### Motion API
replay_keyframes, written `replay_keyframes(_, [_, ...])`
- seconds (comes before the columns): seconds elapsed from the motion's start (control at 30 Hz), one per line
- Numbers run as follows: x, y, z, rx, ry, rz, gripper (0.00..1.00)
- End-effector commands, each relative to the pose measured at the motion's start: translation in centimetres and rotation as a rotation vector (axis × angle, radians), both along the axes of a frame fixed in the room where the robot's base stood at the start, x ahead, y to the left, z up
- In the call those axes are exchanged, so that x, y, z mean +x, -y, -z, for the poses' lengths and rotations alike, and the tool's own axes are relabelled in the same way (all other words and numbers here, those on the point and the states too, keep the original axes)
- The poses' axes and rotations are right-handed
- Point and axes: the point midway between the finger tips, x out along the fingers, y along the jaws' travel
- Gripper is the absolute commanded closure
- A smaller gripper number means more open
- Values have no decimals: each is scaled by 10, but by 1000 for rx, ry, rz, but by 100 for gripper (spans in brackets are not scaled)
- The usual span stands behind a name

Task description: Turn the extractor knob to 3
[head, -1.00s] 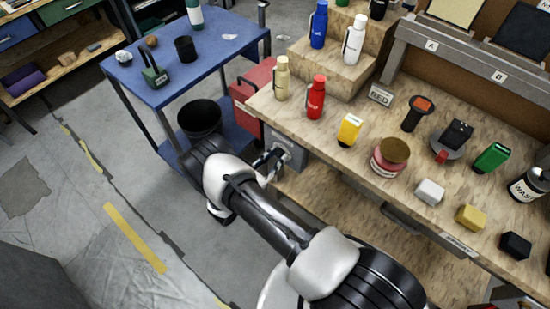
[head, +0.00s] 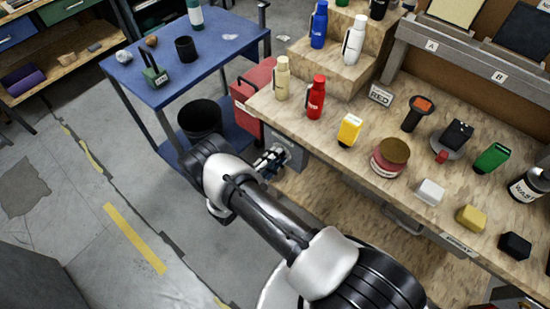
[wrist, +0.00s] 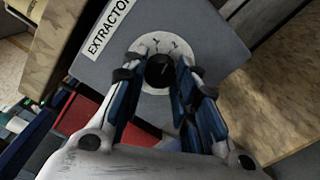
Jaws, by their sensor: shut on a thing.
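The extractor box (wrist: 205,32) is a grey panel with a white label reading EXTRACTOR. On it is a pale round dial (wrist: 147,46) with number marks, and a black knob (wrist: 158,72) at its centre. My gripper (wrist: 159,76) has its blue-padded fingers on either side of the knob, shut on it. A pointer line shows faintly on the knob, but which number it faces is not clear. In the head view the grey box (head: 292,150) is under the bench's left end, with my gripper (head: 271,161) at its front; the knob is hidden there.
The wooden bench (head: 330,150) holds bottles, blocks and a RED sign above the box. A red case (head: 255,88) and a blue cart (head: 225,50) with a black bin (head: 200,118) stand left of it. The floor at left is clear.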

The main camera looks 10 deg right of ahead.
Motion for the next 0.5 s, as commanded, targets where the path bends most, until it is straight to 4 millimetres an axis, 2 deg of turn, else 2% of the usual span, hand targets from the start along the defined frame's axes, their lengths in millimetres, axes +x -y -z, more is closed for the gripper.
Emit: replay_keyframes(0.5, [0,0,0,281,385,0,97])
